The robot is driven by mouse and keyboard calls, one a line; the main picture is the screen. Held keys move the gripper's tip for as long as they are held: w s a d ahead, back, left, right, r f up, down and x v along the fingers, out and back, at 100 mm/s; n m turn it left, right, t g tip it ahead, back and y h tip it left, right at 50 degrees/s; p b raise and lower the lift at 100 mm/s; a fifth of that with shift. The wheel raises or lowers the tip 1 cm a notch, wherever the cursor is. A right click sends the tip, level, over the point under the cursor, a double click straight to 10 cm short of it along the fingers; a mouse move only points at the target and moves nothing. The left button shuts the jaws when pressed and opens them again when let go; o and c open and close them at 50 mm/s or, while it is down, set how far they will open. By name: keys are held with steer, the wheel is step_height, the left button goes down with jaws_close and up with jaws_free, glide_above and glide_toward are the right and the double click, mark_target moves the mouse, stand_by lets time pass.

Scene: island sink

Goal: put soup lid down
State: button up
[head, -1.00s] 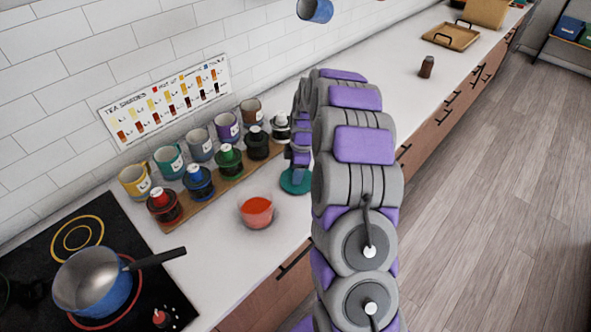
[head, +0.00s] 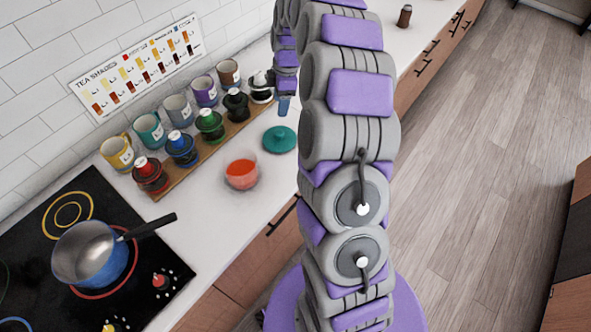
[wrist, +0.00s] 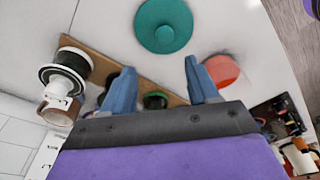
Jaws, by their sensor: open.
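The teal soup lid (head: 280,139) lies flat on the white counter, knob up, right of the bowl of red soup (head: 242,174). The lid also shows whole in the wrist view (wrist: 164,25), apart from my fingers. My gripper (head: 284,105) is above the counter, just behind the lid in the head view. In the wrist view my gripper (wrist: 158,78) has its two blue fingers spread with nothing between them. The soup bowl shows partly behind the right finger in the wrist view (wrist: 222,70).
A wooden board (head: 190,166) with several colored jars stands behind the bowl, with mugs (head: 180,110) along the wall. A blue pot (head: 92,254) sits on the black stove at left. Bare counter (head: 215,210) lies around the bowl.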

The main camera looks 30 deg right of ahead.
steer(key=s+a+r+m+g, duration=0.1)
steer(key=s+a+r+m, duration=0.25)
steer(key=s+a, duration=0.4)
steer(key=s+a+r+m, duration=0.2)
steer(key=s+a+r, duration=0.35)
steer(key=s, duration=0.25)
steer(key=s+a+m, duration=0.2)
steer(key=s+m, duration=0.2)
steer(key=s, duration=0.8)
steer(key=s+a+m+g+h, duration=0.1)
steer(key=s+m, duration=0.3)
steer(key=s, duration=0.8)
steer(key=shift+a+f+h, duration=0.3)
steer(key=shift+a, duration=0.5)
steer(key=shift+m, duration=0.25)
